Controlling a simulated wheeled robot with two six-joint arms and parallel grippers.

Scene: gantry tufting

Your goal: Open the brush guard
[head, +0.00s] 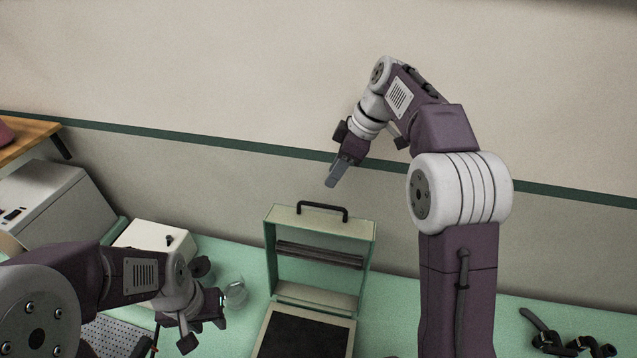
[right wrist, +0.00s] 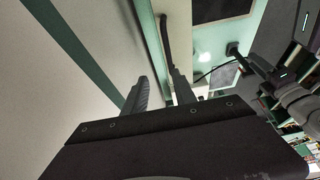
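The brush guard (head: 320,222) looks like a cream cover with greenish sides, standing upright behind a dark flat bed (head: 303,335). A black bar handle (head: 322,208) is on its top edge. Dark horizontal bars show inside the frame. My right gripper (head: 337,172) is above and behind the handle, pointing down and apart from it. In the right wrist view its two fingers (right wrist: 160,93) are spread with nothing between them, and the handle (right wrist: 166,38) shows beyond the fingertips. My left gripper (head: 213,305) is low at the left, near a glass jar; its finger opening is unclear.
The clear jar (head: 235,291) stands left of the guard. A white box (head: 157,240) and a grey machine (head: 50,205) are farther left. Black straps or clips (head: 570,340) lie at the right on the green table (head: 388,320). A wall is close behind.

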